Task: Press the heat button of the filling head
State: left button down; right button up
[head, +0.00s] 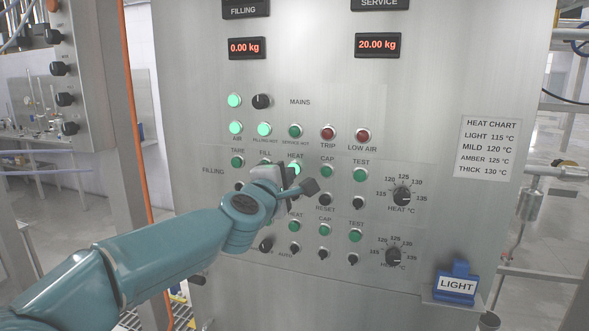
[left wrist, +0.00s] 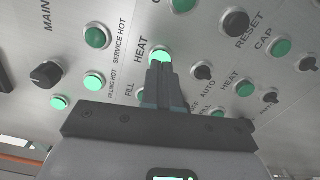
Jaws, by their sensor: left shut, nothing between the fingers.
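The heat button (head: 295,167) of the filling row is a round green button under the label HEAT, and it is lit bright. It also shows in the left wrist view (left wrist: 160,50), right beyond my fingertips. My left gripper (head: 286,174) is shut and empty, in front of the panel at this button. Its closed fingers (left wrist: 160,70) overlap the button's lower edge in the left wrist view. I cannot tell whether they touch it. The filling fill button (head: 265,162) is partly covered by the gripper. My right gripper is not in view.
The steel panel (head: 200,110) carries green TAPE (head: 237,162), CAP (head: 327,171) and TEST (head: 360,174) buttons close by. A lower row with its own heat button (head: 295,226) lies beneath my gripper. A blue LIGHT holder (head: 456,284) stands at lower right.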

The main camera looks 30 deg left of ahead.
pick_arm(q)
jog(key=shift+x, duration=1)
jog(key=shift+v, duration=2.5)
jog(key=d+f+m+g+h, duration=0.2)
jog(key=d+f+m, duration=0.15)
jog(key=f, duration=0.85)
jog(key=d+f+m+g+h, duration=0.1)
jog(key=d+f+m+g, duration=0.25)
jog(key=f, duration=0.95)
jog(key=d+f+m+g+h, duration=0.2)
jog(key=d+f+m, duration=0.15)
jog(key=f, duration=0.85)
jog(key=s+d+f+m+g+h, duration=0.1)
jog(key=s+d+f+m+g, duration=0.15)
jog(key=s+f, duration=0.4)
jog(key=s+d+f+m+g, duration=0.2)
jog(key=s+d+f, duration=0.2)
jog(key=f, duration=0.6)
jog(key=s+d+f+m+g+h, duration=0.1)
jog(key=s+d+f+m+g, duration=0.1)
jog(key=s, duration=0.7)
jog(key=s+d+f+m+g+h, duration=0.1)
jog(key=s+d+f+m+g, duration=0.2)
jog(key=s+f, duration=0.3)
jog(key=s+d, duration=0.1)
jog(key=s, duration=0.2)
jog(key=shift+s+d+f+m, duration=0.2)
jog(key=shift+d+f+m, duration=0.05)
jog(key=shift+f+m, duration=0.05)
